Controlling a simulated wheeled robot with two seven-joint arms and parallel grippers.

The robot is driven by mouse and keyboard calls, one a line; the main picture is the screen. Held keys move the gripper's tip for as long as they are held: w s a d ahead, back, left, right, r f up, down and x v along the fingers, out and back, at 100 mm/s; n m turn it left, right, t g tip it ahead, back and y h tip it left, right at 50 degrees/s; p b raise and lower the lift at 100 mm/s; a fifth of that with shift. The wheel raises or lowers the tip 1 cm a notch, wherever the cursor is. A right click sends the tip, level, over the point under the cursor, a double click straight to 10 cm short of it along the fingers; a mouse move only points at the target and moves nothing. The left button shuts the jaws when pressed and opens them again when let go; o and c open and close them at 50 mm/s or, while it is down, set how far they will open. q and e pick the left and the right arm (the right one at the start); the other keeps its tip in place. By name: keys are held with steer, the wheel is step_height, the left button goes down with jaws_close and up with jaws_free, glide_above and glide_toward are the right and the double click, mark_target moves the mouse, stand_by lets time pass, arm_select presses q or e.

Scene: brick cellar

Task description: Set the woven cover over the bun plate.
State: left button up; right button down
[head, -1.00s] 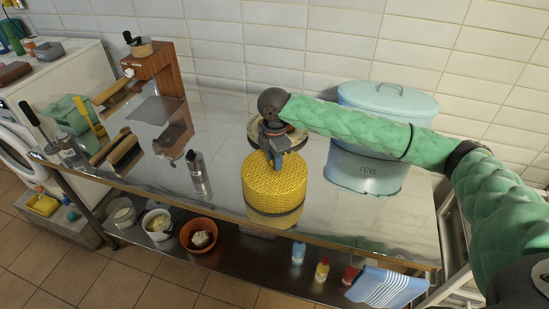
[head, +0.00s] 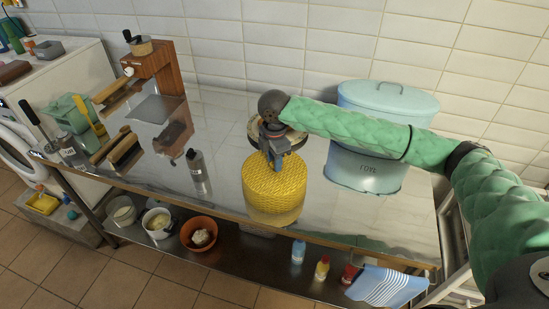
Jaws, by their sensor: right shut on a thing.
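The woven cover (head: 274,188) is a yellow, drum-shaped basketwork piece near the front edge of the steel table. My right gripper (head: 276,160) points down at its top and is shut on it. The cover looks upright; I cannot tell whether it touches the table or hangs just above it. Behind the gripper is a round, dark-rimmed plate (head: 256,136), probably the bun plate. My gripper and wrist hide much of it, and what lies on it is unclear. The cover is in front of this plate, not over it. My left gripper is out of view.
A large pale blue lidded bin (head: 366,165) stands right of the cover, under my right forearm. A grey bottle-like container (head: 197,166) stands to the left. A wooden grinder (head: 155,70) is at the back left. The steel table (head: 225,170) is clear between bottle and cover.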

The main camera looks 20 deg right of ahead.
steer(key=c, duration=0.9)
jaws_free()
steer(key=shift+c, duration=0.2)
